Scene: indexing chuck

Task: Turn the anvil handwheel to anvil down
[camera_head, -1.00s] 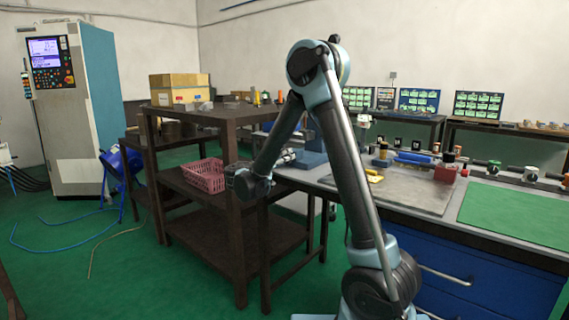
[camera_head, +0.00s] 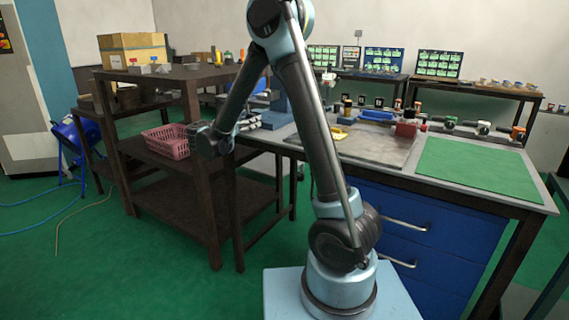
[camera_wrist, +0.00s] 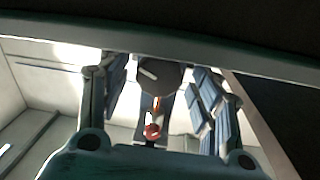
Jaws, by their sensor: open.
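I cannot make out the anvil handwheel for certain in either view. A blue upright machine (camera_head: 279,100) stands at the bench's left end, partly hidden behind my arm. My gripper (camera_head: 192,132) hangs left of that machine in the head view, in front of the dark shelf unit and beside the pink basket. In the wrist view my gripper (camera_wrist: 158,82) has its fingers spread apart, with nothing clearly held. A dark round shape (camera_wrist: 158,74) and a small red knob (camera_wrist: 152,132) show between the fingers; I cannot tell what they belong to.
The pink basket (camera_head: 168,141) sits on the middle shelf of the dark shelf unit (camera_head: 150,82). The bench carries a grey mat (camera_head: 375,150), a green mat (camera_head: 475,166) and a red block (camera_head: 405,130). A blue drum (camera_head: 75,133) stands left. Green floor is open at front left.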

